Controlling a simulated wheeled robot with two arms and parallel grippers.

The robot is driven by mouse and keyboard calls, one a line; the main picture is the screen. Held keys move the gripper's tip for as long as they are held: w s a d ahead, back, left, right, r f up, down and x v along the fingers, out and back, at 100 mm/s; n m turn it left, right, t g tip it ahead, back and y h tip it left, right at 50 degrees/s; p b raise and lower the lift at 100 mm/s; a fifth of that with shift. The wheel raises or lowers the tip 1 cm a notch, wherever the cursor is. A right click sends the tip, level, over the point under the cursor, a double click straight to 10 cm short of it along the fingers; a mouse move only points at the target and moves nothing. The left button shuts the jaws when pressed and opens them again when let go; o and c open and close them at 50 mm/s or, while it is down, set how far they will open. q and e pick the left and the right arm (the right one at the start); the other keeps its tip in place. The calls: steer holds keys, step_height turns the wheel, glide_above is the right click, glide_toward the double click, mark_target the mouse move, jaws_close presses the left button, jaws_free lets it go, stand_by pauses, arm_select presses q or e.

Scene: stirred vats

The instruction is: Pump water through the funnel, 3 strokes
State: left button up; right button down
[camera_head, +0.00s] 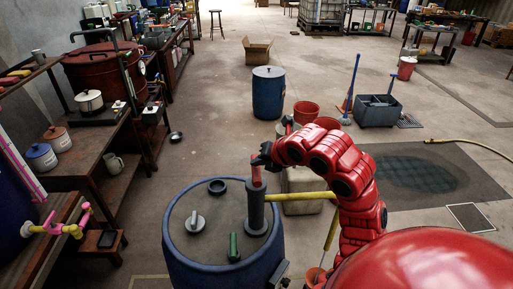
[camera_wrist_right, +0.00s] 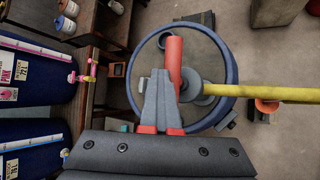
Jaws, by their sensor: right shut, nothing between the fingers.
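The blue vat (camera_head: 170,250) stands at the lower middle of the head view, its grey top also seen in the wrist view (camera_wrist_right: 205,55). On it stands a dark pump body (camera_head: 257,212) with a red handle (camera_head: 255,170) and a yellow spout pipe (camera_head: 300,197) running right. In the wrist view the red handle (camera_wrist_right: 174,55) lies just beside my shut right gripper (camera_wrist_right: 160,75); I cannot tell if they touch. An orange funnel (camera_wrist_right: 267,105) sits under the yellow spout (camera_wrist_right: 275,93). My left gripper is not in view.
A grey knob (camera_head: 194,222), a dark ring (camera_head: 217,187) and a green item (camera_head: 233,247) are on the vat top. Benches with pots (camera_head: 89,101) line the left. A blue drum (camera_head: 268,95) and red buckets (camera_head: 306,112) stand behind.

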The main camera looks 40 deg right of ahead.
steer(key=shift+f, duration=0.35)
steer(key=shift+r, duration=2.5)
steer(key=shift+d+r+p, duration=0.1)
steer(key=shift+r+p, duration=0.85)
steer(key=shift+r, duration=0.15)
step_height(320, 180, up, 6)
steer(key=p, duration=0.5)
glide_above(258, 169)
stand_by(0.4)
